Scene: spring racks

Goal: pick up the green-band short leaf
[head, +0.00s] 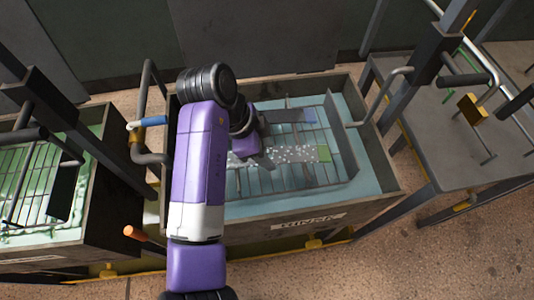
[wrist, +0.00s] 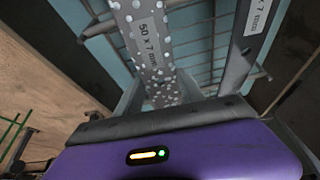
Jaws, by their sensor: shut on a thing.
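The green-band short leaf (head: 282,155) is a grey strip covered in pale droplets, with a green band at its right end in the head view. In the wrist view the speckled leaf (wrist: 150,45) carries a "50 x 7 mm" label and runs down between the jaws. My gripper (head: 258,160) is shut on this leaf near its left part, over the rinse tank; it also shows in the wrist view (wrist: 161,92). My arm hides the leaf's left end. I cannot tell whether the leaf is clear of the rack.
A second grey leaf with a blue band (head: 289,116) lies just behind, close to the jaws. The rinse tank (head: 365,190) has a wire rack and tall rims. A green-liquid tank (head: 105,200) stands left, and a grey table (head: 440,150) stands right.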

